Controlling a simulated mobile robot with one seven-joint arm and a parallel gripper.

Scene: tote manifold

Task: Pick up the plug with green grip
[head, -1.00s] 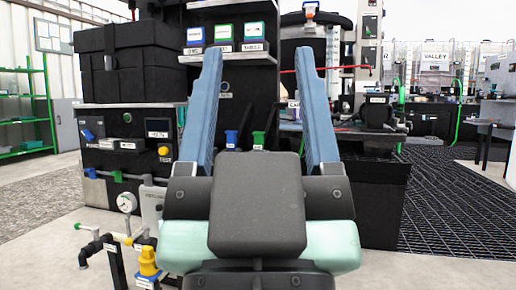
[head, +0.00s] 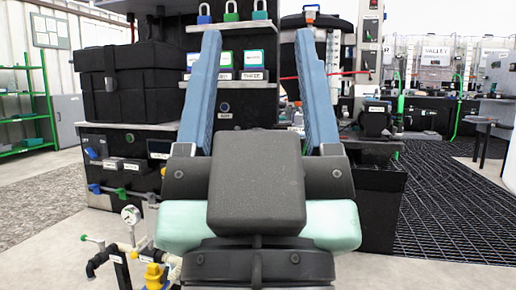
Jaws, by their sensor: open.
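My gripper (head: 258,45) is open and empty, its two blue fingers pointing up and away in front of the dark rack. No plug with a green grip shows now. The spot low between the fingers, where a blue-gripped and a green-gripped piece stood a second ago, is covered by the dark body of my gripper.
Blue, green and teal padlocks (head: 231,11) stand on the upper shelf, above coloured labelled boxes (head: 252,58). A black case (head: 127,80) sits on a panel cabinet at left. Pipes with a gauge (head: 131,215) stand lower left. Black grating (head: 450,210) covers the floor at right.

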